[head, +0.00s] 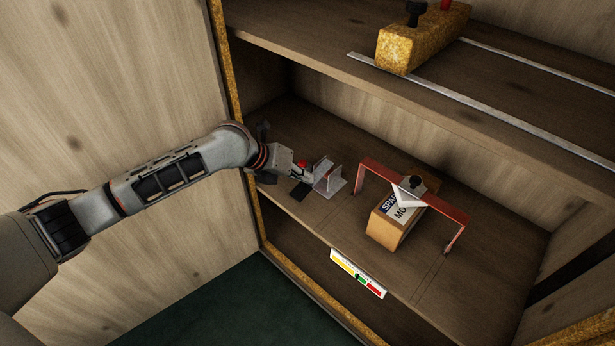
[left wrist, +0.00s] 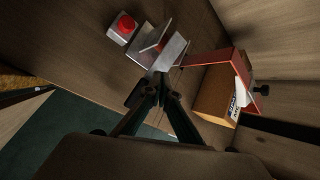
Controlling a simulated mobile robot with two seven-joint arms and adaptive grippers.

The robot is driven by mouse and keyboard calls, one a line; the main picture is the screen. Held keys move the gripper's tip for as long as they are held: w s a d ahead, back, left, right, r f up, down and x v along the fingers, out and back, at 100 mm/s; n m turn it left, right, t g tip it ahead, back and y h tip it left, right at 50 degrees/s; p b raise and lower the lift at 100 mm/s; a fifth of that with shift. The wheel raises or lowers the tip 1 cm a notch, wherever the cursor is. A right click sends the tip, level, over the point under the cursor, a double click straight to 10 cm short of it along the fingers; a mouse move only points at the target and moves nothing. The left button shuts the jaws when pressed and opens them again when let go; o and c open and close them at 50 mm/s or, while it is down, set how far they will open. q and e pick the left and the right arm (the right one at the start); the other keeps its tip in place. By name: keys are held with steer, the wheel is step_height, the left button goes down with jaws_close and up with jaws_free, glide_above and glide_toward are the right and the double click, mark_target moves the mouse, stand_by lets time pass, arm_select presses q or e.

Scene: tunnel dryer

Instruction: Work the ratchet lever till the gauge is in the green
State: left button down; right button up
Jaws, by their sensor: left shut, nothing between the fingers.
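A pale metal bracket with an upright plate (head: 328,179), perhaps the ratchet lever, stands on the middle shelf; it also shows in the left wrist view (left wrist: 160,46). My left gripper (head: 302,192) is beside it at the shelf's front left. Its fingers (left wrist: 162,82) are shut and empty, with the tips close to the plate's near end; I cannot tell whether they touch. The gauge (head: 357,274) is a strip on the shelf's front edge with yellow, green and red bands. Its small dark pointer appears near the yellow-green border. My right gripper is not in view.
A red button on a grey box (left wrist: 122,28) sits beside the bracket. A red arched frame (head: 375,167) straddles a labelled brown box (head: 385,231) to the right. The upper shelf holds a yellow block (head: 408,50) on rails. A wooden side wall (head: 110,90) is at left.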

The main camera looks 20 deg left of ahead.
arm_select(q)
steer(key=shift+s+f, duration=0.3)
steer(key=shift+f, duration=0.4)
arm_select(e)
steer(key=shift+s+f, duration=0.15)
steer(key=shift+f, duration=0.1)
arm_select(q)
steer(key=shift+r, duration=0.1)
steer(key=shift+w+r+p, duration=0.15)
steer(key=shift+r+p, duration=0.2)
steer(key=shift+r, duration=0.45)
steer(key=shift+w+r+p, duration=0.15)
steer(key=shift+r+p, duration=0.15)
steer(key=shift+r, duration=0.5)
steer(key=shift+w+r+p, duration=0.1)
steer(key=shift+r+p, duration=0.2)
steer(key=shift+r, duration=0.55)
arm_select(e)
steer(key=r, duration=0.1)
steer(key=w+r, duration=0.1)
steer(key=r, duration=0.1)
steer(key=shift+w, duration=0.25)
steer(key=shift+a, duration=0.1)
